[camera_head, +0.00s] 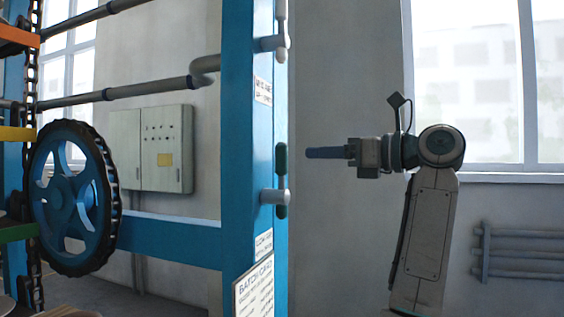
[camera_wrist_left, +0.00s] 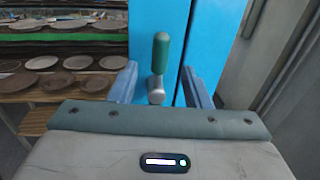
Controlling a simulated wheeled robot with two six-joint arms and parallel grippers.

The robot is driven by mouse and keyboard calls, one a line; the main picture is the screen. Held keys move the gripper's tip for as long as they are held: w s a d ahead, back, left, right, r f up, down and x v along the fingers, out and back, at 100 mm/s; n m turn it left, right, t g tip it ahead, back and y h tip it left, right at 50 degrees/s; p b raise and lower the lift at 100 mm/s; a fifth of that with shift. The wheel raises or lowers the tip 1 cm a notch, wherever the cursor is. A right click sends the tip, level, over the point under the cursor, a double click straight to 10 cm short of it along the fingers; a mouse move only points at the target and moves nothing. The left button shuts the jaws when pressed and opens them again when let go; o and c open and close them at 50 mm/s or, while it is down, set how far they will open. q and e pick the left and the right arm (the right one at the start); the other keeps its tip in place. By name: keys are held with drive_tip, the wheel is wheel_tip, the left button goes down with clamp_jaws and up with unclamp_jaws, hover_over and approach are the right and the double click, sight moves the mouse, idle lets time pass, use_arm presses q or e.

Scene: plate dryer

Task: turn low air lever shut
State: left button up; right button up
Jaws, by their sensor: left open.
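The low air lever (camera_head: 281,160) is on the side of the blue post, with a dark green grip standing upright above a grey pivot. A shorter green part shows below the pivot in the head view. In the left wrist view the green grip (camera_wrist_left: 161,53) stands upright between my two fingers, farther out than the tips. My left gripper (camera_head: 308,153) is open and empty, level with the grip and a small gap to its right. In the left wrist view my left gripper (camera_wrist_left: 160,85) has one finger on each side of the lever. My right gripper is not in view.
The blue post (camera_head: 248,130) carries a second, pale lever (camera_head: 281,38) higher up and a card (camera_head: 254,290) low down. A blue handwheel (camera_head: 75,198) with a chain stands left. Racks of plates (camera_wrist_left: 58,80) show in the wrist view.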

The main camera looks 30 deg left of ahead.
sight(287, 153)
use_arm(q)
drive_tip(key=a, duration=1)
drive_tip(key=shift+s, duration=0.3)
clamp_jaws()
